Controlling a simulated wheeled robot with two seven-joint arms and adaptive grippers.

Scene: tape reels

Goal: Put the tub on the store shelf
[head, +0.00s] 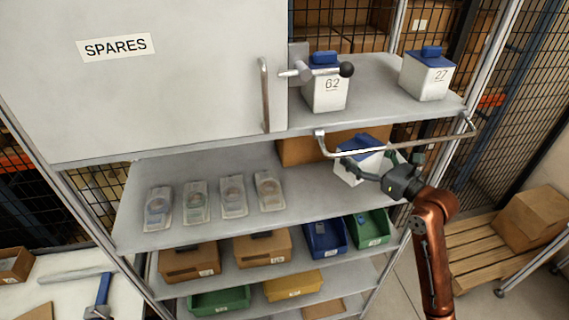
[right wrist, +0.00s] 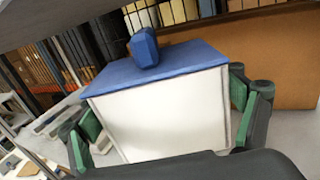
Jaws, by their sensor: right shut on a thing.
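A white tub with a blue lid (head: 360,163) is between the fingers of my right gripper (head: 384,168), at the right end of the middle shelf (head: 310,200), below the top shelf. In the right wrist view the tub (right wrist: 160,115) looks roughly upright, its blue knob on top, with the green finger pads (right wrist: 160,122) on both sides. I cannot tell whether its base touches the shelf. Two similar tubs, marked 62 (head: 325,92) and 27 (head: 426,80), stand on the top shelf (head: 385,95). My left gripper is not in view.
A metal rail (head: 400,147) juts out just above the held tub. A brown box (head: 295,152) stands beside it. Several packaged reels (head: 233,196) lie at left on the middle shelf. A SPARES panel (head: 160,90) covers the upper left. Bins (head: 262,249) fill lower shelves.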

